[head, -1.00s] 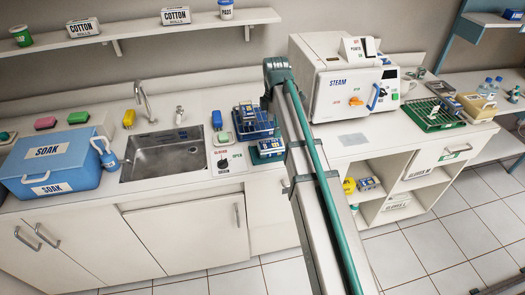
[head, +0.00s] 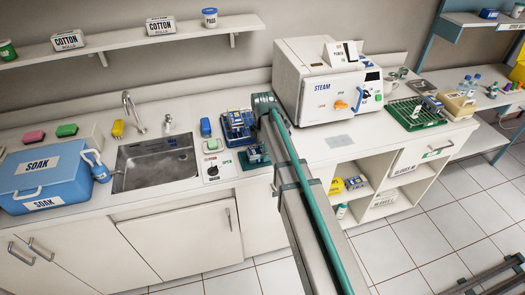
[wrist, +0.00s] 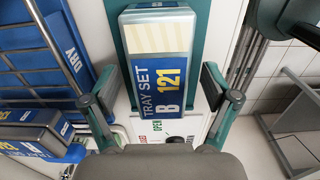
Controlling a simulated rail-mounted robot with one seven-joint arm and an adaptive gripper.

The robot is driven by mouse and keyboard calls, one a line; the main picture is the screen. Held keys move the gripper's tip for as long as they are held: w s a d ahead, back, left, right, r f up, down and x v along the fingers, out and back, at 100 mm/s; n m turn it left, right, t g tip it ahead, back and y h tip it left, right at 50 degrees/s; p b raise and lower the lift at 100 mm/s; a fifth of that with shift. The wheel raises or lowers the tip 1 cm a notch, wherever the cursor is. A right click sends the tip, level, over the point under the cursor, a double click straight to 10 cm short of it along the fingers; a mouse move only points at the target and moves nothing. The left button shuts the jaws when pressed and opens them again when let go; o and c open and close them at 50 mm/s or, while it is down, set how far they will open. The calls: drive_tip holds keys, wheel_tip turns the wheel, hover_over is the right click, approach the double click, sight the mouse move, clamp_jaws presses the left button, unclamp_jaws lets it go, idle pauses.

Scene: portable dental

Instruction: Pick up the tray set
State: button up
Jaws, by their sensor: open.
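A tray set (wrist: 158,95), a blue and white box labelled "TRAY SET B 121", lies on a green base in the wrist view. In the head view a small blue-and-green set (head: 255,155) sits at the counter's front edge, close to my arm. My gripper (wrist: 160,82) is open, with one finger on each side of the labelled box. Gaps show between the fingers and the box, and I cannot tell its height over the box. My fingers are hidden in the head view.
A blue wire rack (head: 237,127) stands directly behind and left of the set; its bars show close by my left finger. The sink (head: 156,165), steam sterilizer (head: 310,95) and blue soak bin (head: 45,180) stand along the counter. A green rack (head: 412,115) is at right.

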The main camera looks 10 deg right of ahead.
drive_tip(key=shift+f, duration=0.55)
drive_tip(key=shift+c, duration=0.3)
drive_tip(key=c, duration=1.4)
drive_tip(key=shift+r, duration=0.1)
